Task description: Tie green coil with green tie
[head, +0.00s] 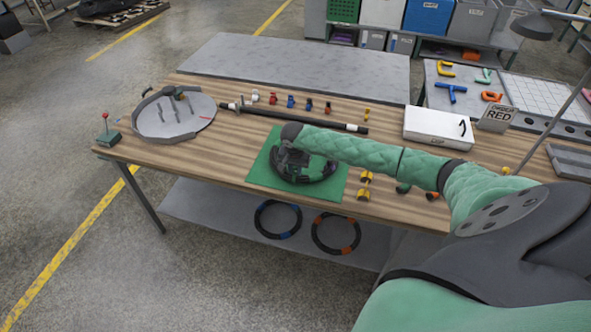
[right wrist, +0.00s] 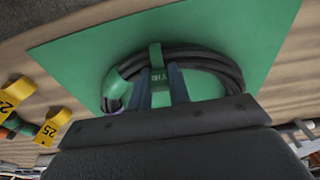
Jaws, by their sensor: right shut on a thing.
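The green coil (right wrist: 215,58), a black hose coil with a green band (right wrist: 130,62), lies on the green mat (head: 262,172). The coil also shows in the head view (head: 318,177), partly covered by my right arm. A green tie (right wrist: 155,54) with pale lettering stands across the near strands of the coil in the right wrist view. My right gripper (right wrist: 161,76) is shut on the tie, its two fingers on either side of it, over the coil. The gripper (head: 291,160) is above the mat in the head view. Whether the tie is closed around the strands cannot be told. My left gripper is not in view.
Yellow-tagged pieces (head: 364,186) lie right of the mat. A black rod (head: 300,120) and several small coloured clips (head: 291,101) lie behind it. A round grey tray (head: 150,122) is at the left. Blue-marked (head: 278,220) and orange-marked (head: 335,233) coils are on the lower shelf.

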